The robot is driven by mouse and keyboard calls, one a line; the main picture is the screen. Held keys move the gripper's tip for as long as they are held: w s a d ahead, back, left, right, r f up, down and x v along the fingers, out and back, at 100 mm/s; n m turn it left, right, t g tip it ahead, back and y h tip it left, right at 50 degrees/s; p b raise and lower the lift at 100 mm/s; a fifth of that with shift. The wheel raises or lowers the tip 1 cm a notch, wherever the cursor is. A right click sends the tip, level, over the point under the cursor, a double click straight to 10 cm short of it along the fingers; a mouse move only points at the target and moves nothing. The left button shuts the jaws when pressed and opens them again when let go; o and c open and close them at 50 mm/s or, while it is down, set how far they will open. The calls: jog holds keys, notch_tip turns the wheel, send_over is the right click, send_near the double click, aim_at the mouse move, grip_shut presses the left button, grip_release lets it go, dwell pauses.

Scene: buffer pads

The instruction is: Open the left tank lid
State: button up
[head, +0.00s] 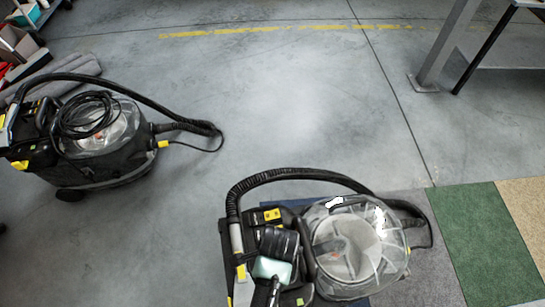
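Two black floor-cleaning machines with clear domed tank lids stand on the floor. The left machine (112,172) is at the left side of the head view. Its clear lid (122,128) appears closed, and a coiled black cord (82,112) lies over part of it. The right machine (262,222) is at the bottom centre. Its larger clear lid (352,262) also appears closed, with a pale funnel-like shape visible through it. I cannot tell which lid the task means by left. My gripper is not in this view.
A black hose (160,106) arcs from the left machine to the floor. Another hose (290,173) arches over the right machine. Grey, green (482,240) and tan carpet strips lie at right. A table leg (445,50) stands upper right. The floor between the machines is clear.

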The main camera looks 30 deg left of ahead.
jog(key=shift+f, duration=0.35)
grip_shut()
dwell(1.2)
